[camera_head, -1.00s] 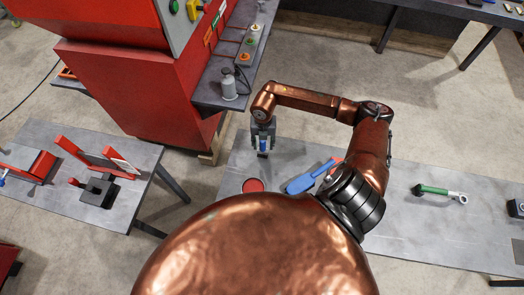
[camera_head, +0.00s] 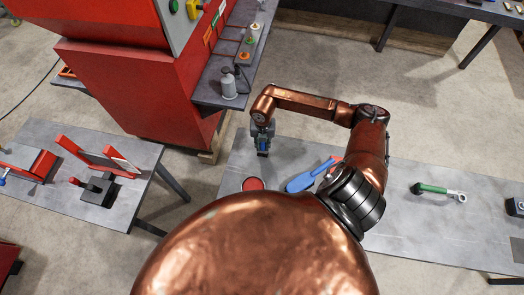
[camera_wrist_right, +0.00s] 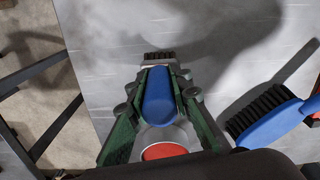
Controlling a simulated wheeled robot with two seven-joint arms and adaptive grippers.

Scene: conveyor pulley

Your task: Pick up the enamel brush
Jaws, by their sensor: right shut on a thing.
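The enamel brush (camera_wrist_right: 158,95) has a blue handle, a pale ferrule and short dark bristles. In the right wrist view it lies between the green-grey fingers of my right gripper (camera_wrist_right: 157,80), bristles pointing away at the top. In the head view my right gripper (camera_head: 263,149) points down over the left end of the grey table, shut on the brush. Only a bit of blue shows there between the fingers. I cannot tell whether the brush still touches the table. My left gripper is not in view.
A red-topped round tin (camera_head: 253,184) stands just nearer than the gripper. A larger blue brush with black bristles (camera_wrist_right: 265,117) lies to the right. A green-handled tool (camera_head: 438,192) lies farther right on the table (camera_head: 405,225). A red machine (camera_head: 135,85) stands back left.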

